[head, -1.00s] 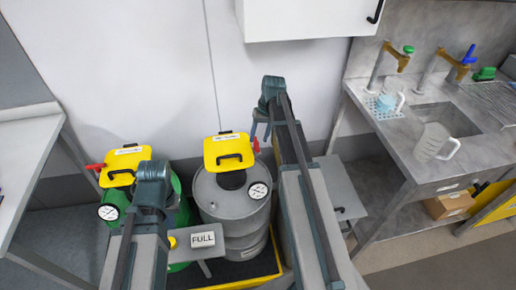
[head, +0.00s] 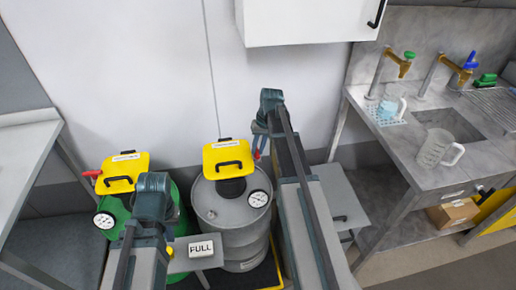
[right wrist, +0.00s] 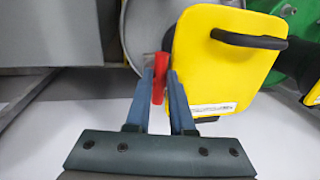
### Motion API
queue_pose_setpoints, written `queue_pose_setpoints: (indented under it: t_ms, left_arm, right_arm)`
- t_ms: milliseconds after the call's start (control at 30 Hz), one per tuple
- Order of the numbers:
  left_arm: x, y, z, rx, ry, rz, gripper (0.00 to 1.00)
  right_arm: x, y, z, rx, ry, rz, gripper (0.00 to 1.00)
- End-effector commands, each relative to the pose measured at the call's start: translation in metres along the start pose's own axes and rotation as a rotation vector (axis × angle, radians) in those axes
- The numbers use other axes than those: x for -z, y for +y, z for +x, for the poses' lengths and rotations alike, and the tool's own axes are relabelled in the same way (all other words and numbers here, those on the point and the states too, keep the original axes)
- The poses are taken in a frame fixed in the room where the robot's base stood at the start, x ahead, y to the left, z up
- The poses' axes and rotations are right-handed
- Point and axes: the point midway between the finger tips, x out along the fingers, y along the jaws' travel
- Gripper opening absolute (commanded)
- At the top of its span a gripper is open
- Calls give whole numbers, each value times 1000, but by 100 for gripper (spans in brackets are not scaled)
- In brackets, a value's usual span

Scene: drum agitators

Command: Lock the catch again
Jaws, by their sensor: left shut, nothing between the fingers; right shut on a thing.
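The grey drum (head: 230,212) has a yellow lid unit (head: 227,152) with a black handle. Its red catch (head: 257,154) stands at the lid's right side, partly hidden by my right gripper (head: 261,144). In the right wrist view, the right gripper (right wrist: 160,84) is shut on the red catch (right wrist: 158,82), next to the edge of the yellow lid unit (right wrist: 225,55). My left gripper (head: 152,215) is in front of the green drum (head: 181,210), near the FULL sign. It is shut and empty; its fingertips are hard to make out.
The green drum has its own yellow lid unit (head: 122,172) and a red catch (head: 92,173) sticking out left. A FULL sign (head: 201,249) stands in front of the drums. A sink bench (head: 430,135) is at right. The wall is close behind.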

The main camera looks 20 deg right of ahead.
Motion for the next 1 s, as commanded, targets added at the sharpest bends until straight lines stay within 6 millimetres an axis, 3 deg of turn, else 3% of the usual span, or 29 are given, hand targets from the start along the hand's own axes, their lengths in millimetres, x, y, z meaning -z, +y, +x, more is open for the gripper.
queue_pose_setpoints:
  t_ms: [467, 1000]
  left_arm:
    - [0, 0, 0, 0, 0, 0, 0]
    - [0, 0, 0, 0, 0, 0, 0]
  right_arm:
    - [-2, -1, 0, 0, 25, 121, 0]
    - [-3, -6, 1, 0, 122, 606, 0]
